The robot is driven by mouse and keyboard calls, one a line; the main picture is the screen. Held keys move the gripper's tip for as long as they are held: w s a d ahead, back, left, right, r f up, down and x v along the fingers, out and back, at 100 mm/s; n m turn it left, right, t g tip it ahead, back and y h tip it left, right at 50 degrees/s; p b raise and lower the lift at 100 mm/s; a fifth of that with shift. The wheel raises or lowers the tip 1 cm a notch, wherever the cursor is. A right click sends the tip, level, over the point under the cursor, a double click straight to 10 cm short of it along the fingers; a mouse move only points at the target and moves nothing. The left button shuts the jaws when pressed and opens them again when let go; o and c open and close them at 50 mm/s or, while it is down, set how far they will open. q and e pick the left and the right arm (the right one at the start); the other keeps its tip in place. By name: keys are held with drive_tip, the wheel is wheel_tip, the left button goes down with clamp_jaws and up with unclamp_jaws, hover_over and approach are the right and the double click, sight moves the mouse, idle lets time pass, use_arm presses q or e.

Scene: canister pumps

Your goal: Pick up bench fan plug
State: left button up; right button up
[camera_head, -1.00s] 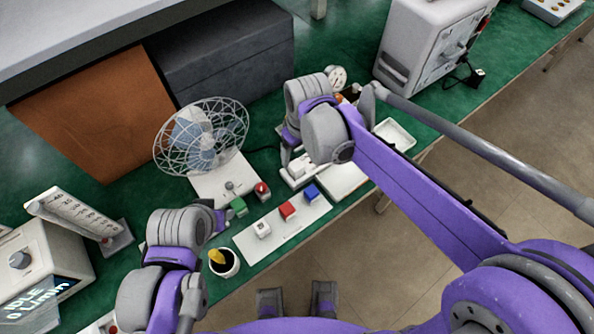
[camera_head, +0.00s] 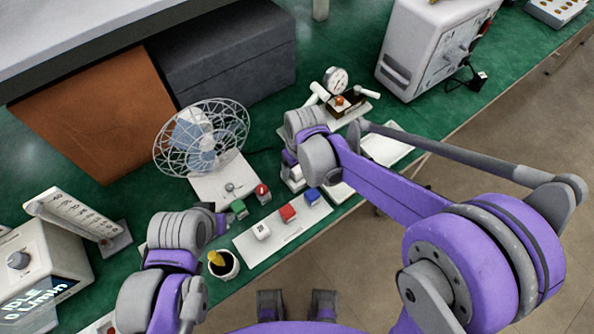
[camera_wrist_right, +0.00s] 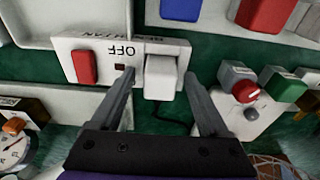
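The bench fan plug (camera_wrist_right: 161,76) is a white block seated in a white switched outlet strip (camera_wrist_right: 88,42), beside a red switch and the word OFF. My right gripper (camera_wrist_right: 160,73) is open, with one finger on each side of the plug and green bench showing in the gaps. In the head view my right gripper (camera_head: 290,165) hangs over the strip, and its fingers are mostly hidden by the arm. The bench fan (camera_head: 202,140) with its wire cage stands to the left. My left gripper (camera_head: 218,217) is partly hidden behind its wrist, near the fan base.
A white tray (camera_head: 283,235) with white, red and blue blocks lies in front. A gauge fixture (camera_head: 336,80) and a white instrument box (camera_head: 425,48) stand to the right.

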clamp_jaws()
